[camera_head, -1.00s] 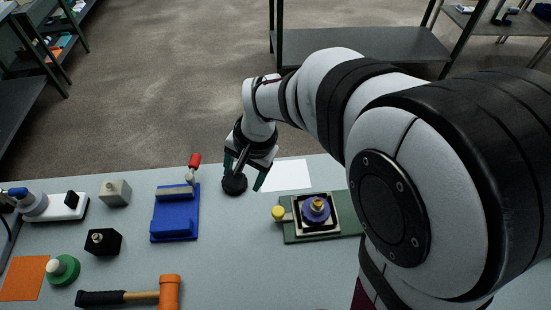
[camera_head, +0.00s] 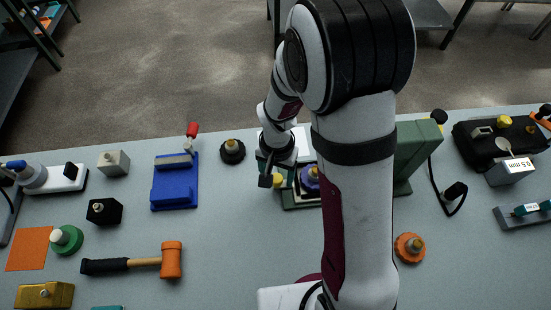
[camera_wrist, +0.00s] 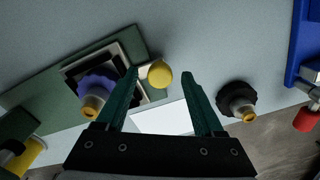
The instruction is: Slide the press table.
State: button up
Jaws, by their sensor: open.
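The press has a green base (camera_head: 302,203) and a green upright (camera_head: 418,150), partly hidden behind my arm. Its table (camera_wrist: 132,45) is a dark and pale square plate on the base. A purple, brass-tipped piece (camera_head: 311,180) sits on the table, and it also shows in the wrist view (camera_wrist: 97,90). A yellow round knob (camera_wrist: 160,73) sticks out from the table's side; it also shows in the head view (camera_head: 279,181). My gripper (camera_wrist: 160,76) is open, with the knob showing between its fingertips. I cannot tell whether either finger touches it.
A black knob with a brass tip (camera_head: 232,150) stands left of my gripper. A blue fixture with a red handle (camera_head: 175,185) is further left. A white sheet (camera_wrist: 162,119) lies behind the press. The front middle of the bench (camera_head: 225,220) is clear.

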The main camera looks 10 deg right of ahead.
jog(key=shift+c, duration=0.2)
grip_shut()
jog(key=shift+d, duration=0.1)
dwell(1.2)
